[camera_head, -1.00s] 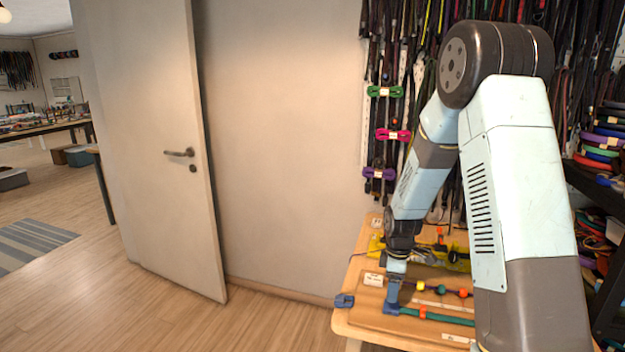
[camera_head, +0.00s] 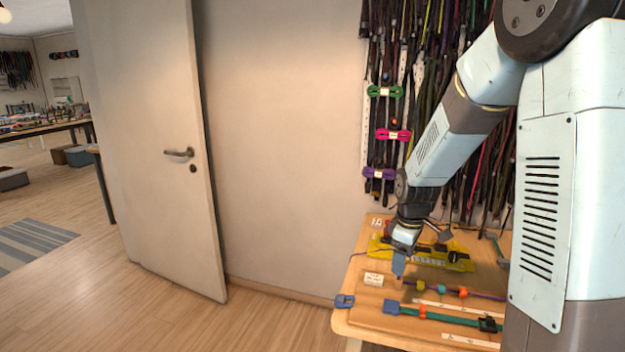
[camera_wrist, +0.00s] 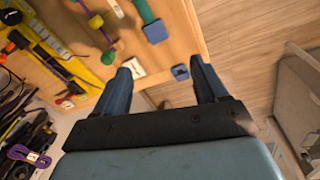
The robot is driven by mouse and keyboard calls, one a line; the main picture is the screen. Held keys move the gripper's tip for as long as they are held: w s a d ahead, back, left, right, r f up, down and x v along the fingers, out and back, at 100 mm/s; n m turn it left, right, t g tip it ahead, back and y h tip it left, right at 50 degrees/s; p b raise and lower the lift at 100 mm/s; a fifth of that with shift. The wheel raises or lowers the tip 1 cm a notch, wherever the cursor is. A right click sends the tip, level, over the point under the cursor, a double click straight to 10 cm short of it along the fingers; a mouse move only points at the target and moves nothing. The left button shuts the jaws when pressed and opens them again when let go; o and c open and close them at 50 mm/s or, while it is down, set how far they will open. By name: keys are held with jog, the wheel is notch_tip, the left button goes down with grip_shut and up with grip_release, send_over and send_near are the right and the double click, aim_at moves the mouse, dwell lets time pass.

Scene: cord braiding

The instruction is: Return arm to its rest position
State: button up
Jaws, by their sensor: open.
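My gripper (camera_head: 398,262) hangs above the left part of the wooden workbench (camera_head: 350,327) in the head view. In the wrist view my gripper (camera_wrist: 160,85) shows two blue fingers spread apart with nothing between them. A green cord (camera_head: 452,317) with an orange bead lies along the board, its left end in a blue clamp (camera_head: 391,307). The clamp also shows in the wrist view (camera_wrist: 155,31), apart from the fingers. A purple cord (camera_head: 485,295) with coloured beads lies behind the green one.
A second blue clamp (camera_head: 344,301) sits at the bench's left edge. A yellow tool (camera_head: 455,262) lies at the back. Cords hang on the wall, with green, pink (camera_head: 393,135) and purple bundles. A door (camera_head: 165,200) stands left; the floor between is clear.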

jog(key=s+r+m+t, duration=0.2)
jog(key=s+r+m, duration=0.3)
jog(key=s+r, duration=0.5)
jog(key=s+r+m+t, duration=0.2)
jog(key=s+r+m, duration=0.4)
jog(key=s+r, duration=0.4)
jog(key=s, duration=0.4)
jog(key=shift+s+d, duration=0.15)
jog(key=shift+s, duration=0.25)
